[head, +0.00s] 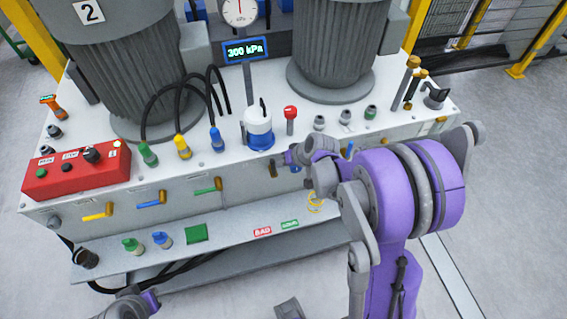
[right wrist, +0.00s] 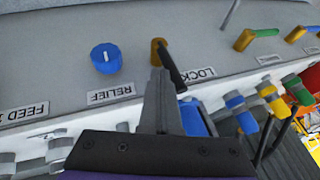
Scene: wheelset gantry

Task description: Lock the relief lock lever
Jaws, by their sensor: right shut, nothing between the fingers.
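The lock lever is a brass hub with a black handle (right wrist: 172,66) beside the LOCK label (right wrist: 199,74) in the right wrist view. The handle slants down to the right in that view. In the head view only its brass part (head: 272,170) shows on the front panel. My right gripper (right wrist: 160,76) is shut and empty, its fingertips just left of the handle; I cannot tell whether they touch it. In the head view my right gripper (head: 284,158) is in front of the panel. A blue relief knob (right wrist: 106,58) sits beside the lever, above the RELIEF label (right wrist: 110,94).
Yellow (head: 97,212), blue (head: 150,200) and green (head: 206,188) levers line the panel to the left. A red control box (head: 77,170) stands on the bench's left end. A gauge display (head: 246,51) reads 300 kPa. A lower shelf (head: 225,233) juts out below the panel.

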